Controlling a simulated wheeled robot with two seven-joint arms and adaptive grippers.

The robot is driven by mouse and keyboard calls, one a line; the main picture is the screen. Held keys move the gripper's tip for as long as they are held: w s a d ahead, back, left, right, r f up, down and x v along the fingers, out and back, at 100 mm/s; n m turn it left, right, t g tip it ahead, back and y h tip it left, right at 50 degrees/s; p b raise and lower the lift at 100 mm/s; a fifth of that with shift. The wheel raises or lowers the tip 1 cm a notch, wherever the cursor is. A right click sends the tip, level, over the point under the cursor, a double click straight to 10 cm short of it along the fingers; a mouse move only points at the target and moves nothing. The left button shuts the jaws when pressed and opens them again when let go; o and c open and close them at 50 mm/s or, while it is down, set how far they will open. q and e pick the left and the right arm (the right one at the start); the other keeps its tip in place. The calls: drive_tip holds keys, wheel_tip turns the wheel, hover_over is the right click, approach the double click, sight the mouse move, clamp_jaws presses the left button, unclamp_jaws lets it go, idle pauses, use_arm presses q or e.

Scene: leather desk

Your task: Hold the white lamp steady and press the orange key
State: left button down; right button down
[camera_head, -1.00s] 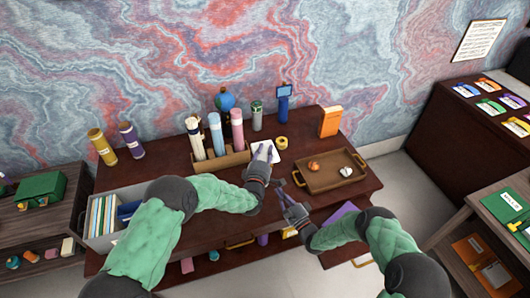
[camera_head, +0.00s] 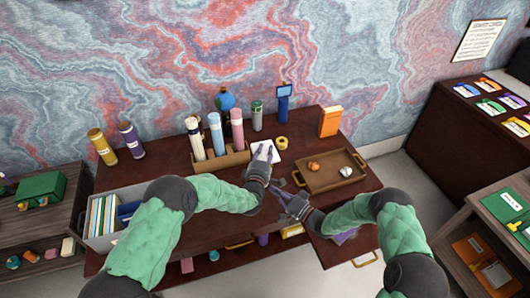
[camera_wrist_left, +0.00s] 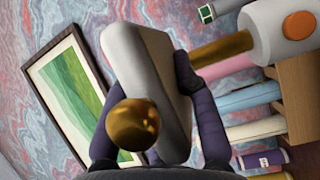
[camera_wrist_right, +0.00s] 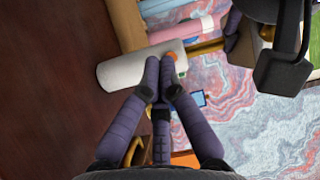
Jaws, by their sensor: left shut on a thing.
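The white lamp has a pale slab (camera_wrist_left: 148,85) with a gold knob (camera_wrist_left: 132,124), a gold stem (camera_wrist_left: 222,48) and a white cylinder (camera_wrist_left: 262,32). The orange key (camera_wrist_left: 299,25) is on the cylinder's end. In the head view the slab (camera_head: 263,151) shows at mid desk. My left gripper (camera_head: 262,160) is shut on the slab, with a finger on each side. My right gripper (camera_wrist_right: 161,62) is shut, and its fingertips overlap the white cylinder (camera_wrist_right: 125,70) beside the orange key (camera_wrist_right: 170,56), which they partly hide. I cannot tell whether they touch the key.
A brown tray (camera_head: 318,186) with small items lies to the right of the grippers. A wooden holder (camera_head: 222,160) with several tubes stands behind left. A tape roll (camera_head: 281,142) and an orange box (camera_head: 330,122) are behind. A grey file bin (camera_head: 101,242) is at left.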

drive_tip(key=w+a+n+g, duration=0.2)
drive_tip(key=w+n+g, duration=0.2)
drive_tip(key=n, duration=0.6)
drive_tip(key=shift+w+a+r+y, duration=0.25)
drive_tip(key=shift+w+r, duration=0.2)
drive_tip(key=shift+w, duration=0.6)
drive_tip(key=shift+w, duration=0.15)
idle(0.8)
drive_tip(key=shift+w, duration=0.3)
drive_tip(key=shift+w+a, duration=0.15)
drive_tip(key=shift+w, duration=0.15)
idle(0.7)
drive_tip(key=shift+s, duration=0.15)
drive_tip(key=shift+s+d, duration=0.25)
drive_tip(key=shift+s, duration=0.35)
